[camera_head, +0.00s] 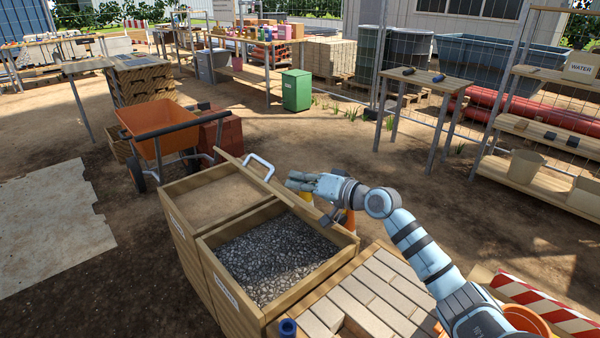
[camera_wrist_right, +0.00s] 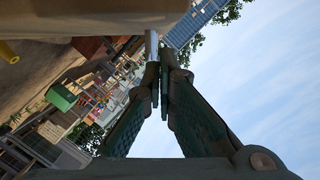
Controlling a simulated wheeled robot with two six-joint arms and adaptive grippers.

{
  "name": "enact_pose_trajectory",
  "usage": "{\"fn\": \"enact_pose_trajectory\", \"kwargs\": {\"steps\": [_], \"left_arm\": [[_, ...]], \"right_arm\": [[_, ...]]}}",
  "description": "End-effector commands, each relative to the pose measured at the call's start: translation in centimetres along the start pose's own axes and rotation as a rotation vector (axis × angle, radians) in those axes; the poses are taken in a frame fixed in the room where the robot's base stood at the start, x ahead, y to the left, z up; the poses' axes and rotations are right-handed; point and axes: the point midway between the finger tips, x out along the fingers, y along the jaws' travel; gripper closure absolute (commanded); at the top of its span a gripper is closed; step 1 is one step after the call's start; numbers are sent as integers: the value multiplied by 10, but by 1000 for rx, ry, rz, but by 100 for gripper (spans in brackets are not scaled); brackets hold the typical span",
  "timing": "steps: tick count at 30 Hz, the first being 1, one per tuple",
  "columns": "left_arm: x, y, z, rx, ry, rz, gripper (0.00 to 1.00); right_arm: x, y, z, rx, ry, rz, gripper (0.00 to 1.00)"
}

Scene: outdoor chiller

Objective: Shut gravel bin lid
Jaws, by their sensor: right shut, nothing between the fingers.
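The gravel bin (camera_head: 218,281) is a wooden box holding grey gravel (camera_head: 275,258), which lies uncovered. A wooden board (camera_head: 243,172) with a pale metal handle (camera_head: 261,164) rises at the bin's far edge. It looks like the raised lid seen nearly edge-on. My right gripper (camera_head: 290,180) is beyond the bin's far right side, just right of the handle, with its fingers shut and empty. In the right wrist view the fingertips (camera_wrist_right: 157,68) meet close to a silver bar (camera_wrist_right: 152,45), probably the handle; contact cannot be told. My left gripper is out of view.
A sand-filled bin (camera_head: 210,196) adjoins on the left. Stacked pale bricks (camera_head: 375,290) stand right of the gravel bin, below my right arm. An orange wheelbarrow (camera_head: 158,125) is behind. Open dirt lies beyond, up to the green box (camera_head: 296,90).

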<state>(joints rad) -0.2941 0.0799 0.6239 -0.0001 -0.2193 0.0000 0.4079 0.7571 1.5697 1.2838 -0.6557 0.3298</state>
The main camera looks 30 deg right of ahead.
Motion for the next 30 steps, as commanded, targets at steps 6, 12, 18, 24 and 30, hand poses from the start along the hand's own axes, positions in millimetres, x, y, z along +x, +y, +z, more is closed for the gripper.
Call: {"fn": "enact_pose_trajectory", "kwargs": {"steps": [6,12,18,24,30], "left_arm": [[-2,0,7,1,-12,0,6],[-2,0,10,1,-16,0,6],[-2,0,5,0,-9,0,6],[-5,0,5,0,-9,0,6],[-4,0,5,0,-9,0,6]], "right_arm": [[6,-2,16,-1,-1,-3,100],[6,-1,16,-1,0,-2,100],[6,-1,19,-7,0,0,100],[13,-3,42,-58,-2,12,100],[28,0,94,-169,-2,39,100]]}}
